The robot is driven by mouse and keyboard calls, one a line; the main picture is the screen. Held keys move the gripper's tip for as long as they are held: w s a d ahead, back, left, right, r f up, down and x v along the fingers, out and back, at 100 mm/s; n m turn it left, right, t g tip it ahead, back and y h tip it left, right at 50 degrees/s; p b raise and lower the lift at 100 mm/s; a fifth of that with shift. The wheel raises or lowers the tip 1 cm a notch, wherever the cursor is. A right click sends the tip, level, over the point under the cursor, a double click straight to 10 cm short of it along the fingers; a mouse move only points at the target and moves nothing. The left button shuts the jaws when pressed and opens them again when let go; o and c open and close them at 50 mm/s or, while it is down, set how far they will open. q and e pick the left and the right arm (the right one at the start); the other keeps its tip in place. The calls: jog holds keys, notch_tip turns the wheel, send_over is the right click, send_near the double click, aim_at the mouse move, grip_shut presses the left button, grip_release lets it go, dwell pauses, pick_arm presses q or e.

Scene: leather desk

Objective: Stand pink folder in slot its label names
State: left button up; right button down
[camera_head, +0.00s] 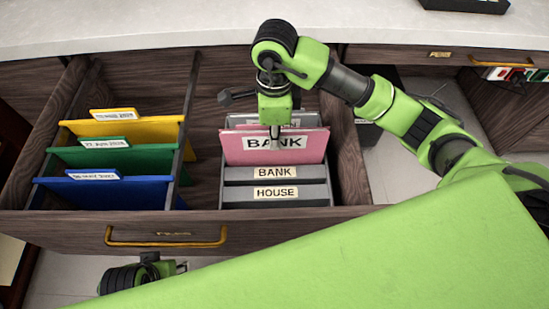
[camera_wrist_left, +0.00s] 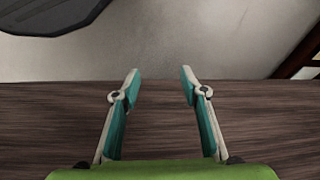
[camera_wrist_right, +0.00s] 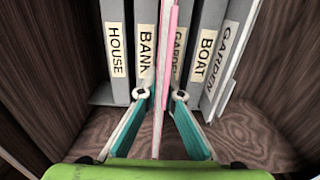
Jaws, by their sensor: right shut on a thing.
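The pink folder (camera_head: 240,150) is upright, with a white BANK label on its front. My right gripper (camera_head: 274,137) is above it, shut on its top edge; in the right wrist view the folder (camera_wrist_right: 158,110) runs edge-on between the fingers. The folder stands higher than the grey dividers, directly behind the one labelled BANK (camera_head: 243,174). In the right wrist view it is between the BANK divider (camera_wrist_right: 146,75) and a partly covered divider that seems to read GARDEN. Its lower edge is hidden, so I cannot tell its depth. My left gripper (camera_wrist_left: 160,78) is open and empty.
The grey HOUSE divider (camera_head: 246,195) is frontmost in the rack; a BOAT divider (camera_wrist_right: 207,55) and a GARDEN-labelled piece (camera_wrist_right: 231,60) are beyond. Yellow (camera_head: 150,130), green (camera_head: 75,157) and blue (camera_head: 145,193) folders fill the left drawer half. The drawer front (camera_head: 270,225) bounds the near side.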

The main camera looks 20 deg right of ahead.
aim_at(275, 157)
notch_tip(275, 157, down, 7)
jog(key=shift+f+b, duration=0.15)
jog(key=shift+b, duration=0.4)
jog(key=shift+f, duration=0.4)
pick_arm(q)
jog(key=v, duration=0.5)
jog(key=shift+w+r, duration=0.15)
jog(key=shift+r, duration=0.1)
pick_arm(e)
jog(key=c, duration=2.6)
grip_release()
jog(key=shift+f, duration=0.2)
jog(key=o, duration=0.4)
jog(key=shift+r, duration=0.1)
